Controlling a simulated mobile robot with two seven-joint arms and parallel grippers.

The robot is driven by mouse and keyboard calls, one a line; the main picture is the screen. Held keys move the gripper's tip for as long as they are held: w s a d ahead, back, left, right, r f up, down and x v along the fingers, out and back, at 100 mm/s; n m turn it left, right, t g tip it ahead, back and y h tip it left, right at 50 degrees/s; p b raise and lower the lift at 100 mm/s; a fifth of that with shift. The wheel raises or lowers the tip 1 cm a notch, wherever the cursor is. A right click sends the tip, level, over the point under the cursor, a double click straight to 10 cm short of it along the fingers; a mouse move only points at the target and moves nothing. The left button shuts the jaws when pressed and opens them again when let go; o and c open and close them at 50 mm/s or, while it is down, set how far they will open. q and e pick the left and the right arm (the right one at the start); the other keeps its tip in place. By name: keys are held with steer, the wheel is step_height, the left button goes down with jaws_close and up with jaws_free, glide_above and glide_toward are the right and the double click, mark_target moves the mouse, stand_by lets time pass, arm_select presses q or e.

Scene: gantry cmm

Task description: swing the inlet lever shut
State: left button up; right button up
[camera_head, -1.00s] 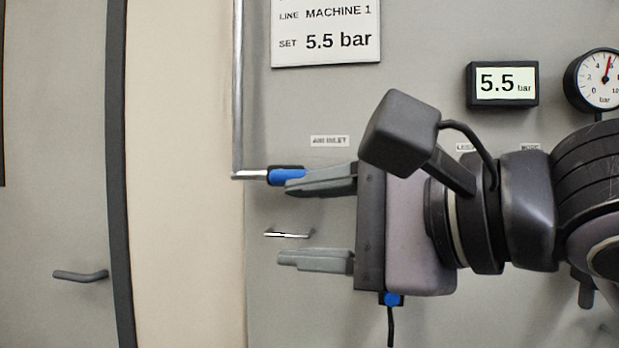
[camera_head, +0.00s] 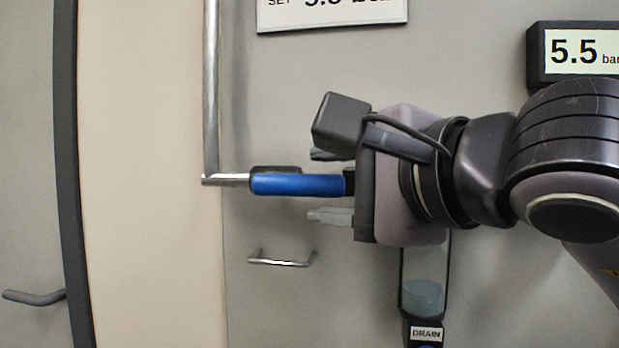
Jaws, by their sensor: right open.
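The inlet lever (camera_head: 298,184) has a blue handle. It lies level, pointing right from a dark valve body (camera_head: 276,170) at the end of a metal pipe. My right gripper (camera_head: 330,186) comes in from the right and is open. One finger shows above the lever's right part and one below it, so the handle appears between them. I cannot tell whether either finger touches it. The handle's right end is close to the gripper's palm. My left gripper is not in view.
A vertical metal pipe (camera_head: 211,90) runs down to the valve. A small metal pull handle (camera_head: 282,261) is below on the grey panel. A clear drain bowl (camera_head: 424,285) hangs under my right gripper. A 5.5 bar display (camera_head: 580,55) is upper right.

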mark_target(317, 184)
steer(key=x, duration=0.3)
steer(key=shift+w+a+p, duration=0.2)
steer(key=shift+p, duration=0.2)
steer(key=shift+w+a+f, duration=0.1)
steer(key=shift+w+a, duration=0.05)
steer(key=shift+w, duration=0.15)
jaws_close()
